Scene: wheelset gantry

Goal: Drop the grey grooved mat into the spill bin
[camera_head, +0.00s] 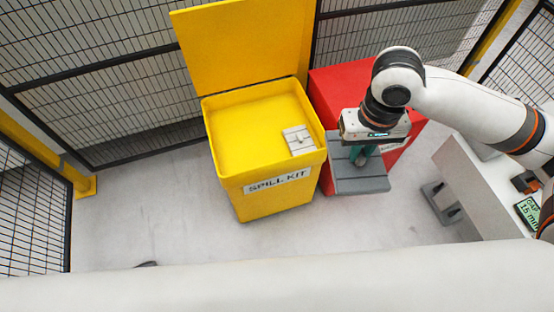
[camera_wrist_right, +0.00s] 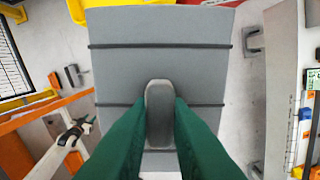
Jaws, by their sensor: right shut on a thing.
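The grey grooved mat (camera_head: 360,178) hangs under my right gripper (camera_head: 362,155), in front of the red box and just right of the spill bin. My right gripper's green fingers (camera_wrist_right: 160,120) are shut on the mat's raised grey grip. The yellow spill bin (camera_head: 262,186), labelled SPILL KIT, stands with its lid up. A light grey flat piece (camera_head: 298,140) lies inside it at the right. My left gripper is not in view.
A red box (camera_head: 328,95) stands against the bin's right side, partly hidden by my right arm. A white table (camera_head: 468,170) with a green-lettered display (camera_head: 530,212) is at the right. Mesh fencing (camera_head: 90,80) closes the back. Floor at front left is mostly clear.

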